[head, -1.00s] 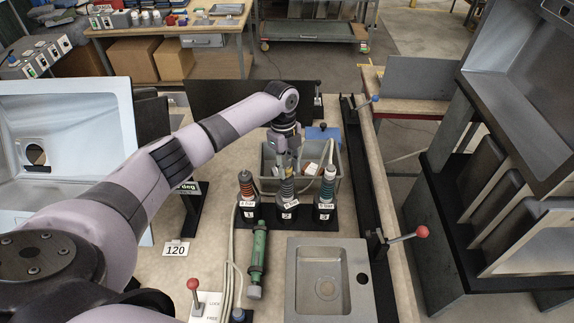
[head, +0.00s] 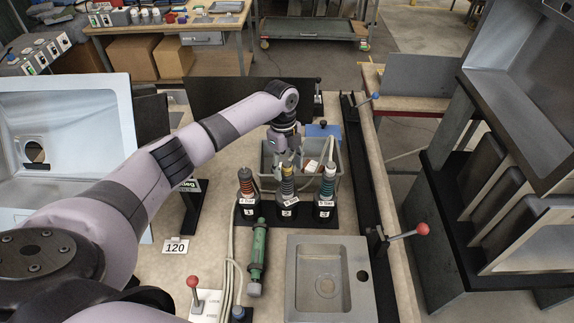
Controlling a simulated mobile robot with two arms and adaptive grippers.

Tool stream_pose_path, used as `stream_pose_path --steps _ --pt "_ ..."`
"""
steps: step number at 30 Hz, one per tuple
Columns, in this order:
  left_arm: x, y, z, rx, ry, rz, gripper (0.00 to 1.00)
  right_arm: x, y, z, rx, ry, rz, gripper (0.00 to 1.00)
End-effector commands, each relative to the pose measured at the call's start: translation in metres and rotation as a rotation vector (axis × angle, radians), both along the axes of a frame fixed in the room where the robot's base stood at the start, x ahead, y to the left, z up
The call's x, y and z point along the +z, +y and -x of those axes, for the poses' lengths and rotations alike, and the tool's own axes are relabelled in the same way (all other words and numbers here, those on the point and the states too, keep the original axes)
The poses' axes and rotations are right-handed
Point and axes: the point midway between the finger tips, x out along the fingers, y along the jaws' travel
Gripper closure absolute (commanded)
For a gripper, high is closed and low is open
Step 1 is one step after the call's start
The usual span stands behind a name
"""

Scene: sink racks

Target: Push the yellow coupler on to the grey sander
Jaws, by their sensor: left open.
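A green cylindrical tool (head: 258,250) with a grey lower end lies in front of the stand. I cannot make out a clearly grey sander. My right gripper is not in view.
Ringed pieces stand in holder 1 (head: 246,184) and holder 3 (head: 327,186). A grey bin (head: 334,183) is behind the stand. A grey sink plate (head: 302,250) lies in front.

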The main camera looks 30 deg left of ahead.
Motion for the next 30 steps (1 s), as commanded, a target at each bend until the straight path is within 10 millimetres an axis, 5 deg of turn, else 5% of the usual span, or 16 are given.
stream_pose_path --steps 5,18,30 --pt "0.014 0.002 -0.002 0.001 -0.002 0.000 0.49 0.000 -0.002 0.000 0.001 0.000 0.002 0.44" --pt "0.100 0.010 -0.007 0.000 -0.003 0.000 0.49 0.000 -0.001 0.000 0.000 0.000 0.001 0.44" --pt "0.120 0.012 -0.008 0.000 0.000 0.000 0.49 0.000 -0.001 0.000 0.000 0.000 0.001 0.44"
